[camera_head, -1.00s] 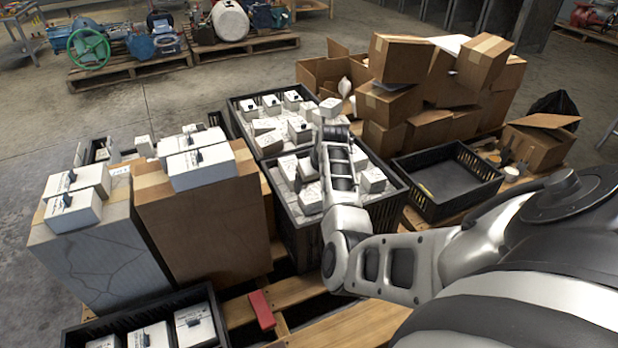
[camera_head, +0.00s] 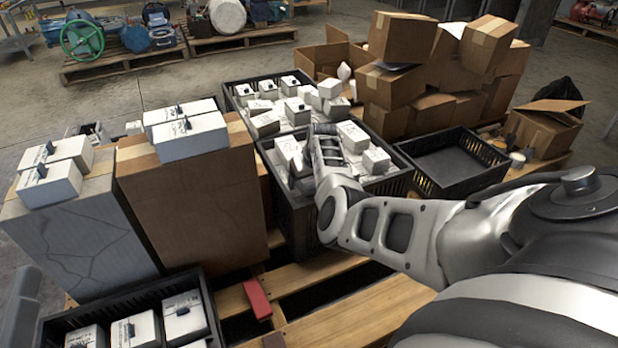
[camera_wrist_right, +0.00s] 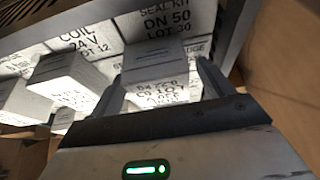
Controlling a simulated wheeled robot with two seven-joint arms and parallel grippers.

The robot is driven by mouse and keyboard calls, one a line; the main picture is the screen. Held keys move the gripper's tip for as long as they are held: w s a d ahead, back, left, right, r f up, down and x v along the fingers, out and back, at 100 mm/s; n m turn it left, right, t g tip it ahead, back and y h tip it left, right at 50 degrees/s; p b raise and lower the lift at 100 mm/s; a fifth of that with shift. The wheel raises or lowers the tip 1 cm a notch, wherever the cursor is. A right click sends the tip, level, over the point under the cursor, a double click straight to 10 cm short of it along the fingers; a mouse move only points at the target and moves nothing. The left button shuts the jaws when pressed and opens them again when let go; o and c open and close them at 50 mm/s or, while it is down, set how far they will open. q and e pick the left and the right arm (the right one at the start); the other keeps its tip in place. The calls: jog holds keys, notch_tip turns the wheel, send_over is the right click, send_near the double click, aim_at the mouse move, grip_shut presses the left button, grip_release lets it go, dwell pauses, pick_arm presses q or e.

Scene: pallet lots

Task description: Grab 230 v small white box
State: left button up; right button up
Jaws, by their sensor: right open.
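Small white boxes with black print fill the near black crate (camera_head: 275,215). My right gripper (camera_head: 300,168) is over the left part of this crate in the head view, partly hidden by my wrist. In the right wrist view, the right gripper (camera_wrist_right: 165,85) is open, with a white box (camera_wrist_right: 160,90) between or just beyond its fingers; contact cannot be told. That box's print is blurred. Neighbouring boxes read "COIL 24 V LOT 12" (camera_wrist_right: 85,35) and "SEAL KIT DN 50 LOT 30" (camera_wrist_right: 170,20). No "230 V" print is readable. My left gripper is not recognisable in view.
A second crate of white boxes (camera_head: 230,103) stands behind. An empty black crate (camera_head: 412,158) is at right, with stacked cartons (camera_head: 400,40) beyond. Tall cartons (camera_head: 185,215) topped with white boxes stand left. A red block (camera_head: 257,298) lies on the pallet.

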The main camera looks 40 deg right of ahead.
jog(key=c, duration=1.2)
jog(key=shift+r, duration=0.15)
